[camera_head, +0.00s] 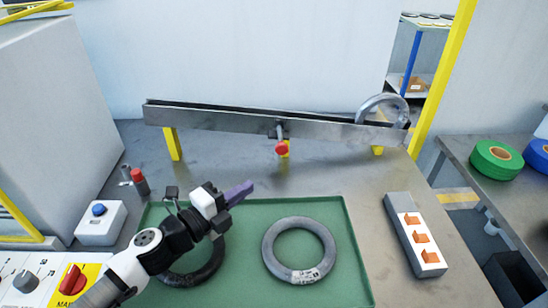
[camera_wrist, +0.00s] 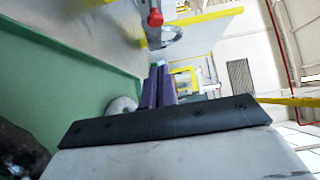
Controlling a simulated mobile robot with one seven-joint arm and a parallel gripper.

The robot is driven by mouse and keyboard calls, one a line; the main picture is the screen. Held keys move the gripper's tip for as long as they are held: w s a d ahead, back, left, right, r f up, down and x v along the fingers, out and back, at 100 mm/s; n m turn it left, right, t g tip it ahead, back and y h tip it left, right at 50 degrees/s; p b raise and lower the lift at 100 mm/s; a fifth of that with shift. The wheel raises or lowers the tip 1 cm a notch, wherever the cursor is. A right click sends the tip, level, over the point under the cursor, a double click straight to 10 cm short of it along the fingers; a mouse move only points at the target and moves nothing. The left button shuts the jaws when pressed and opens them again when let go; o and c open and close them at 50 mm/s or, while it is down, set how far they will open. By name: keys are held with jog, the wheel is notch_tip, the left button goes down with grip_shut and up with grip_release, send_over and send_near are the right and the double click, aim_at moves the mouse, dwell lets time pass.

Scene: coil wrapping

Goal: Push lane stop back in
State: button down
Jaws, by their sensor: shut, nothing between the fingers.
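The lane stop is a short rod with a red knob (camera_head: 281,149) on the front side of the sloping metal lane (camera_head: 220,121), about at its middle. The red knob also shows at the top of the wrist view (camera_wrist: 155,18). My gripper (camera_head: 248,188) is shut and empty, with its purple fingers together. It is above the green mat, in front of the lane and to the left of the knob, apart from it. The fingers show at the middle of the wrist view (camera_wrist: 159,85). How far the rod sticks out I cannot tell.
A grey coil (camera_head: 388,102) stands at the lane's right end. Another grey coil (camera_head: 270,249) lies on the green mat (camera_head: 345,268), and a dark coil (camera_head: 190,278) lies under my arm. A grey box with orange marks (camera_head: 412,235) stands at right. A blue-button box (camera_head: 99,219) is at left.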

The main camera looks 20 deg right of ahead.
aim_at(281, 138)
jog(key=w+a+p+x, duration=0.1)
jog(key=p+x, duration=0.3)
jog(key=x, duration=0.8)
jog(key=shift+w, duration=0.9)
jog(key=w, duration=0.2)
jog(key=w+d+b, duration=0.1)
jog(key=w, duration=0.1)
jog(key=shift+w+r, duration=0.15)
jog(key=shift+w, duration=0.1)
jog(key=shift+d, duration=0.1)
